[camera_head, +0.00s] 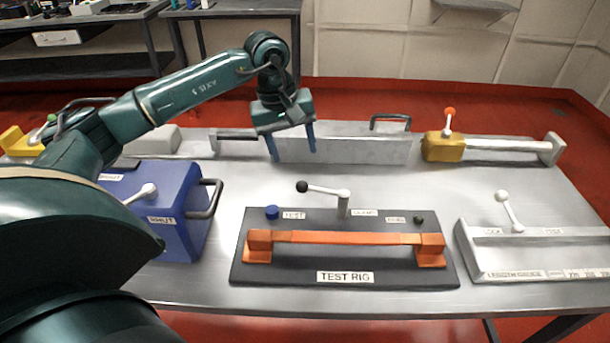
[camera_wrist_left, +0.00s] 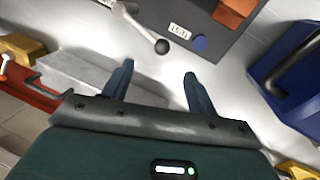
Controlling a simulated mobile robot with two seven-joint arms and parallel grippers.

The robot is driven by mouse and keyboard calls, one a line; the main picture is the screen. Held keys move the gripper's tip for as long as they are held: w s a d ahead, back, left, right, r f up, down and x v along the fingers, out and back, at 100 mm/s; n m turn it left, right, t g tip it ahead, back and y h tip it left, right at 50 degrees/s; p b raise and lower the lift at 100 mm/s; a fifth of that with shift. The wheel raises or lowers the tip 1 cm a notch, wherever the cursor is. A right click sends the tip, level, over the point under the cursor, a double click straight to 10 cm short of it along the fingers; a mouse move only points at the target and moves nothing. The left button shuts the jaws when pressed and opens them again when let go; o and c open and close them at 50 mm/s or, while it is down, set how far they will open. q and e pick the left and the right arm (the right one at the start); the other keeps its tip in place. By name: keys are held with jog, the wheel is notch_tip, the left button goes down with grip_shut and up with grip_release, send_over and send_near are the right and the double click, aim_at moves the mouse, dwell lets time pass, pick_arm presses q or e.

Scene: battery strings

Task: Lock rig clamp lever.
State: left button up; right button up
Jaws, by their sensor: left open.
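The test rig (camera_head: 345,277) is a dark plate on the table with an orange bar (camera_head: 345,237) across its two orange end blocks. Its clamp lever (camera_head: 325,190) is a light arm on a short post, with a black ball knob (camera_head: 302,186) pointing left above the TEST label. The lever also shows in the left wrist view (camera_wrist_left: 138,24), its black knob (camera_wrist_left: 162,46) beyond the fingertips. My left gripper (camera_head: 292,158) is open and empty, fingers down, above and behind the knob and apart from it. My right gripper is not in view.
A blue bin (camera_head: 180,235) with a handle stands left of the rig. A length gauge (camera_head: 540,255) with a white lever is at right. A long grey block (camera_head: 345,150) and a yellow clamp (camera_head: 443,147) stand behind. The table between them is clear.

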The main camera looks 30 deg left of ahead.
aim_at(303, 181)
pick_arm(q)
jog(key=f, duration=0.3)
jog(key=w+d+f, duration=0.1)
jog(key=f, duration=0.2)
jog(key=f+p, duration=0.1)
jog(key=f, duration=0.2)
jog(key=shift+w+d+f, duration=0.2)
jog(key=shift+f, duration=0.2)
grip_shut()
jog(key=shift+d, duration=0.1)
